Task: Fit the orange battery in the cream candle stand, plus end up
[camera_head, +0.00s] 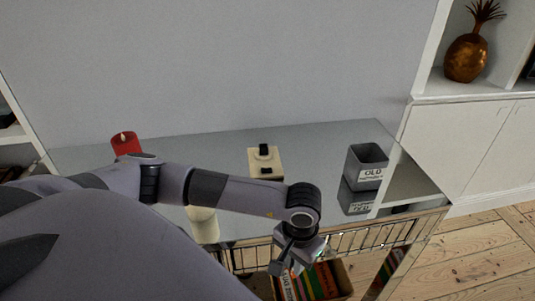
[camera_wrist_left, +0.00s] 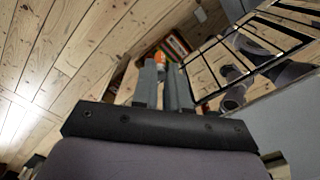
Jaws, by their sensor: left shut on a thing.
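My left gripper (camera_head: 298,262) hangs at the front edge of the glossy grey tabletop, pointing down. In the left wrist view its fingers (camera_wrist_left: 164,85) are shut on the orange battery (camera_wrist_left: 160,57); only its orange end shows past the fingertips. I cannot tell which end is plus. A rounded cream piece (camera_head: 204,228) stands near the front edge, partly hidden by my left arm. A square cream block (camera_head: 259,158) with black parts on top sits farther back. I cannot tell for sure which of the two is the candle stand. My right gripper is not in view.
A red candle (camera_head: 126,143) stands at the back left. A grey bin (camera_head: 366,160) labelled OLD stands at the right. A wire rail (camera_head: 375,238) runs along the front, with a box of books (camera_head: 318,281) below. The tabletop between block and bin is clear.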

